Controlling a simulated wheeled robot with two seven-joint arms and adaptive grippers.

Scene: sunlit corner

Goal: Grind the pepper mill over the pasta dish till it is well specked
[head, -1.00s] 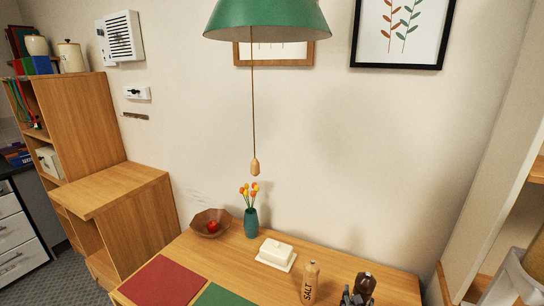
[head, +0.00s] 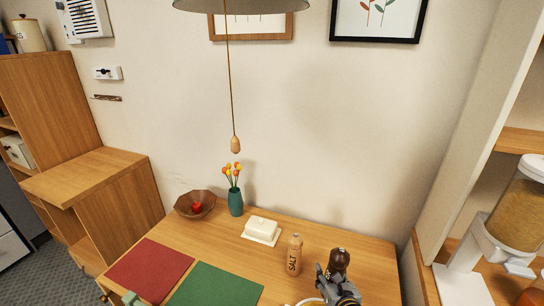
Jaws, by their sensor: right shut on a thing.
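The pepper mill (head: 339,258) is dark brown with a rounded top and stands upright near the table's front right. My right gripper (head: 336,284) is shut on its body, and the fingers hide its lower part. A pale curved rim (head: 310,301) shows at the bottom edge, left of the gripper. It may be the pasta dish, but too little shows to tell, and no pasta or specks can be seen. My left gripper is not in view.
A wooden salt shaker (head: 294,256) stands close left of the mill. Red (head: 150,270) and green (head: 215,288) mats lie front left. A lamp cord (head: 230,90) hangs above.

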